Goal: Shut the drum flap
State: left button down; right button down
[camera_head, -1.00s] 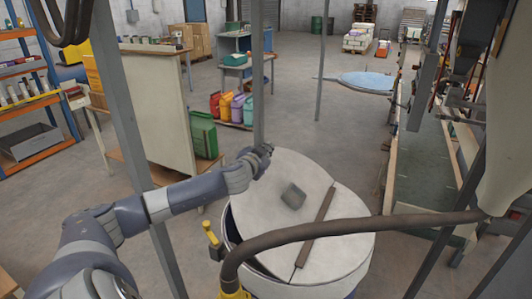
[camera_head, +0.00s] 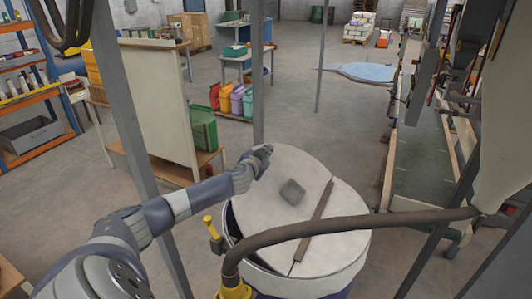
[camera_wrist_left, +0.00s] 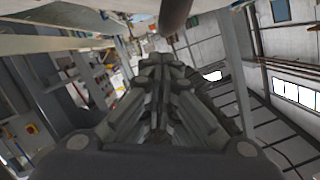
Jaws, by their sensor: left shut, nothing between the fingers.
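The white drum (camera_head: 330,284) stands at the lower middle of the head view. Its pale round flap (camera_head: 270,210) lies to the left of a brown hinge strip (camera_head: 313,226) and carries a grey square pad (camera_head: 292,192). The flap is tilted up, with a dark gap along the drum's left rim. My left gripper (camera_head: 264,153) is shut and empty at the flap's far left edge; whether it touches is unclear. In the left wrist view its closed fingers (camera_wrist_left: 160,85) point ahead. My right gripper is out of view.
A thick brown hose (camera_head: 350,224) arches across the front of the drum. A yellow-handled lever (camera_head: 210,228) sits at its left. A grey post (camera_head: 258,80) rises behind my left gripper. A conveyor (camera_head: 425,165) runs along the right. Open floor lies behind the drum.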

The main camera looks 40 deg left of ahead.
pick_arm(q)
jog(key=s+a+f+n+h+b, duration=0.1)
jog(key=a+f+n+b, duration=0.1)
jog(key=a+f+b, duration=0.3)
jog(key=s+a+f+n+h+b, duration=0.1)
jog(key=a+f+b, duration=0.5)
jog(key=f, duration=0.6)
jog(key=shift+s+f+n+t+b, duration=0.15)
jog(key=shift+s+n+t+b, duration=0.15)
jog(key=shift+s+n+b, duration=0.7)
jog(key=shift+w+d+f, duration=0.1)
jog(key=shift+w, duration=0.05)
notch_tip(320, 180, up, 10)
jog(key=shift+r, duration=0.25)
jog(key=shift+w, duration=0.1)
